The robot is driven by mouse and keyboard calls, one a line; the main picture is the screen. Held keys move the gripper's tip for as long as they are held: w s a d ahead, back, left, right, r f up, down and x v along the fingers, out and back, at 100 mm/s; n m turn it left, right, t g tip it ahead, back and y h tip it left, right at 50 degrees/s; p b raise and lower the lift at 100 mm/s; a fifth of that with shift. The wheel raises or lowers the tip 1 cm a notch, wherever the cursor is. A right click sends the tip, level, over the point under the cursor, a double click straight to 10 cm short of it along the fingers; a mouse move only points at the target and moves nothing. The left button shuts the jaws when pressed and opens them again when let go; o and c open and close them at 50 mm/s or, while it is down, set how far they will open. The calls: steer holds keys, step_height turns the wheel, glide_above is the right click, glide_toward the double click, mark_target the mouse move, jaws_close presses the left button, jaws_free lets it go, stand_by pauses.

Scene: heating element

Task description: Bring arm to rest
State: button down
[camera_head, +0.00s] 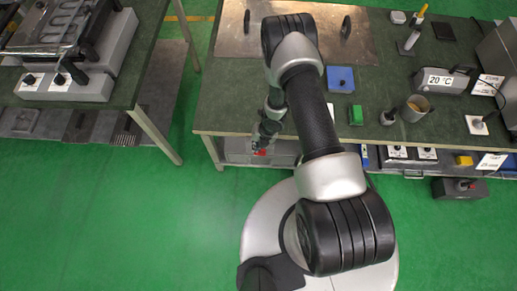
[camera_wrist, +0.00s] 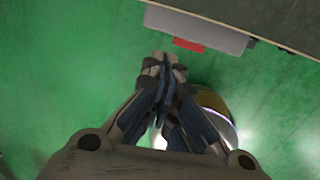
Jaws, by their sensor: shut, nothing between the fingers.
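My gripper (camera_wrist: 165,62) points down at the green floor in the wrist view, with its fingers together and nothing between them. It hangs in front of the workbench edge, off the bench top. In the head view my arm reaches from my round base up over the workbench (camera_head: 230,105), then folds back down.
A grey box with a red part (camera_wrist: 188,45) lies just beyond my fingertips under the bench. On the bench are a blue block (camera_head: 340,79), a green block (camera_head: 356,115), a cup (camera_head: 415,108) and a 20 °C device (camera_head: 442,80). Green floor (camera_head: 150,220) is clear at left.

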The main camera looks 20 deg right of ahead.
steer(key=shift+r+p, duration=0.3)
steer(key=shift+r, duration=1.5)
steer(key=w+d+r+m+t+h, duration=0.1)
steer(key=w+d+r+m, duration=0.15)
steer(key=r, duration=0.55)
steer(key=w+d+r+m+t+h, duration=0.15)
steer(key=w+r+m, duration=0.25)
steer(key=r, duration=0.4)
steer(key=w+d+r+m+h, duration=0.1)
steer(key=w+d+r+m, duration=0.2)
steer(key=r, duration=0.5)
steer(key=s+d+r+m+h, duration=0.1)
steer(key=s+r+m, duration=0.25)
steer(key=r, duration=0.45)
steer(key=s+d+r+m+h, duration=0.1)
steer(key=s+r+m, duration=0.1)
steer(key=r+m, duration=0.45)
steer(key=s+a+r+m+y, duration=0.1)
steer(key=s+a+r+m, duration=0.2)
steer(key=s+r+m, duration=0.3)
steer(key=s+a+r+m+t+y, duration=0.1)
steer(key=s+a+r+m, duration=0.2)
steer(key=s+r+m, duration=0.4)
steer(key=s+r, duration=0.2)
steer(key=s, duration=0.7)
steer(key=shift+s+y, duration=0.3)
steer(key=shift+y, duration=0.05)
steer(key=shift+r, duration=0.1)
